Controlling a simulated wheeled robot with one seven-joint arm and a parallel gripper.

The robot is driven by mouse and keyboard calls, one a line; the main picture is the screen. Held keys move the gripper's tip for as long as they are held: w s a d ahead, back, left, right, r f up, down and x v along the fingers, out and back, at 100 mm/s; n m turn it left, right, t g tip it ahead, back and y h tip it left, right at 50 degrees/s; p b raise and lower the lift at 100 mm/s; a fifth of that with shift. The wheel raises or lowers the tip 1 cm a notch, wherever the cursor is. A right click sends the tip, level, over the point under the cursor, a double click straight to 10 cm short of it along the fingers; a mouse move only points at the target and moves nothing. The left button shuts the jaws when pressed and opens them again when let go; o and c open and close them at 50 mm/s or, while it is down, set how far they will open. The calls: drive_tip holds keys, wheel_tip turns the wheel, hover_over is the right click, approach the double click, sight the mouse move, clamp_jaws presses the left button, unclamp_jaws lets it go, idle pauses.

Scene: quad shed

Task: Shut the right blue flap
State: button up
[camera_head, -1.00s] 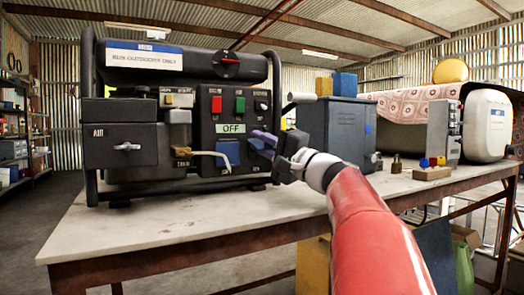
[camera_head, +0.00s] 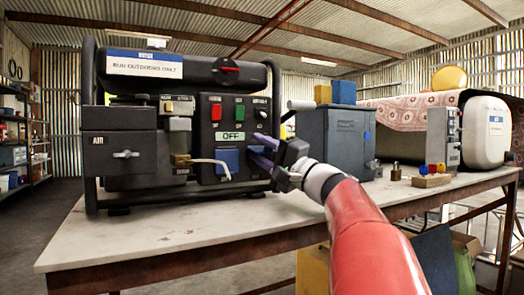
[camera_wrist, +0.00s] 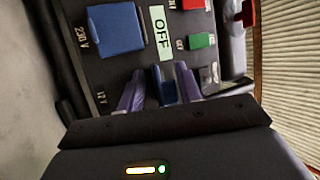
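The generator's dark control panel (camera_head: 210,112) carries two blue flaps below the OFF label. The left blue flap (camera_head: 228,158) looks flat against the panel; it also shows in the wrist view (camera_wrist: 117,30), beside the 230 V lettering. The right blue flap (camera_wrist: 164,86) stands out from the panel, seen nearly edge-on, by the 12 V lettering. In the head view my fingers mostly hide it. My gripper (camera_head: 262,150) is open, with its purple fingers on either side of the right flap in the wrist view (camera_wrist: 160,90). Contact with either finger is unclear.
A grey-blue metal box (camera_head: 342,140) stands right of the generator. A padlock (camera_head: 396,171) and a wooden block with coloured knobs (camera_head: 431,180) sit farther right. The generator's black tube frame (camera_head: 88,130) surrounds the panel. The front of the bench (camera_head: 180,235) is clear.

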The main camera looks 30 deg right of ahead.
drive_tip(key=v, duration=0.7)
drive_tip(key=shift+s+d+f, duration=0.1)
drive_tip(key=shift+s+d, duration=0.1)
drive_tip(key=shift+s, duration=0.15)
